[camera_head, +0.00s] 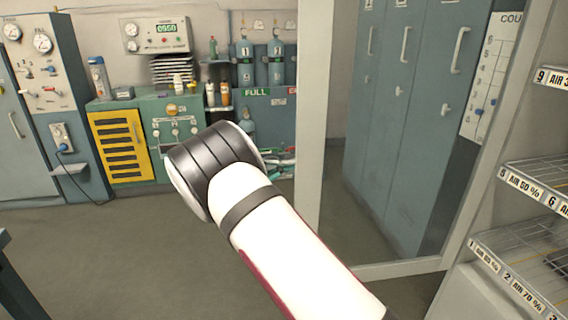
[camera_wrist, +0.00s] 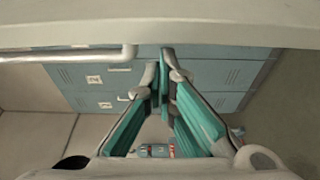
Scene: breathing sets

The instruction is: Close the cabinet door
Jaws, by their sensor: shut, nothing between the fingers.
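The cabinet door has a pale frame (camera_head: 310,115) with a see-through panel and stands swung open at centre right in the head view. It belongs to the pale cabinet with wire shelves (camera_head: 535,175) at the right edge. My arm crosses the middle of the head view and hides my gripper there. In the wrist view my gripper (camera_wrist: 163,75) has its teal-padded fingers together at the tips, empty. A pale rail (camera_wrist: 160,32) crosses the top of that view, with a pale bar (camera_wrist: 80,53) below it at left. I cannot tell whether the fingers touch either.
Blue-grey lockers (camera_head: 400,130) show through the door panel. A green bench with a yellow vented door (camera_head: 120,148) and gas cylinders (camera_head: 260,65) stand along the back wall. The grey floor (camera_head: 110,255) at left is clear. A dark edge juts in at lower left.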

